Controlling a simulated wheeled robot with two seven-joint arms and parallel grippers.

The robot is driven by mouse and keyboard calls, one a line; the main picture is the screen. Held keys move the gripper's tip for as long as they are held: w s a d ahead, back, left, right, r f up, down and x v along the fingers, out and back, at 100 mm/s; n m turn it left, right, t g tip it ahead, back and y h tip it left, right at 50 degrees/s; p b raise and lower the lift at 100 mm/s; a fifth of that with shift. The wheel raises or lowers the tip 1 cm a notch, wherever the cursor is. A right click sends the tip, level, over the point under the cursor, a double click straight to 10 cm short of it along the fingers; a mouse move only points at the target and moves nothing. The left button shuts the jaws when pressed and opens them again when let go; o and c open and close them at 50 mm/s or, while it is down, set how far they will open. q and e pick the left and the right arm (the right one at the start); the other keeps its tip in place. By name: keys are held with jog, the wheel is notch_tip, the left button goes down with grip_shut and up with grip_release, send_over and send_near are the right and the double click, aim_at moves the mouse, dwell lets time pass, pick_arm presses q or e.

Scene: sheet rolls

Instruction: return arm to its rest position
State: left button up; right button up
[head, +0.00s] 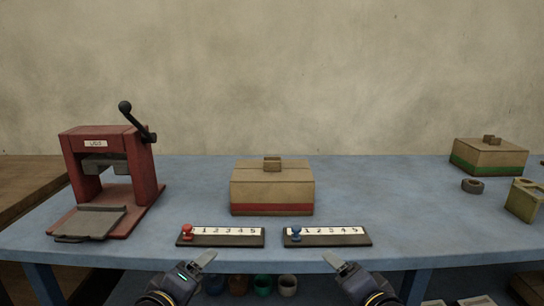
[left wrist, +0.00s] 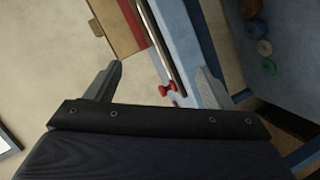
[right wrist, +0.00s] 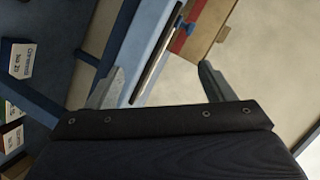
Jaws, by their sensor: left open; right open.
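My left gripper (head: 197,267) is in front of the blue table's near edge, below the board with the red peg. Its two fingers stand wide apart and empty in the left wrist view (left wrist: 155,85). My right gripper (head: 345,266) is in front of the same edge, below the board with the blue peg. Its fingers are also apart and empty in the right wrist view (right wrist: 160,85). Neither gripper touches anything on the table.
The blue table (head: 375,195) carries a red press (head: 150,180), a red-striped box (head: 272,188), a red-peg board (head: 222,241), a blue-peg board (head: 328,241), a green-striped box (head: 489,158), a dark ring (head: 472,186) and a yellowish block (head: 524,200). Several rolls (head: 287,285) sit below.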

pick_arm(q)
jog(key=s+a+f+m+g, duration=0.3)
jog(key=s+f+m+g, duration=0.15)
jog(key=s, duration=0.65)
jog(key=s+a+f+m+g, duration=0.3)
jog(key=s+f+m+g, duration=0.15)
jog(key=s, duration=0.65)
pick_arm(e)
jog(key=s+d+f+n+g, duration=0.2)
jog(key=s+f+n+g, duration=0.1)
jog(key=s, duration=0.4)
jog(key=s+d+f+n+g, duration=0.2)
jog(key=s+d+f+g, duration=0.1)
jog(key=s, duration=0.5)
jog(key=s+d+f+n+g, duration=0.2)
jog(key=s+f+n+g, duration=0.1)
jog(key=s, duration=0.4)
pick_arm(q)
notch_tip(320, 180, up, 24)
jog(key=p, duration=2.4)
jog(key=shift+f+n, duration=0.25)
jog(key=shift+n, duration=0.15)
pick_arm(e)
notch_tip(320, 180, up, 24)
pick_arm(q)
jog(key=shift+w, duration=0.1)
pick_arm(e)
jog(key=shift+a, duration=0.1)
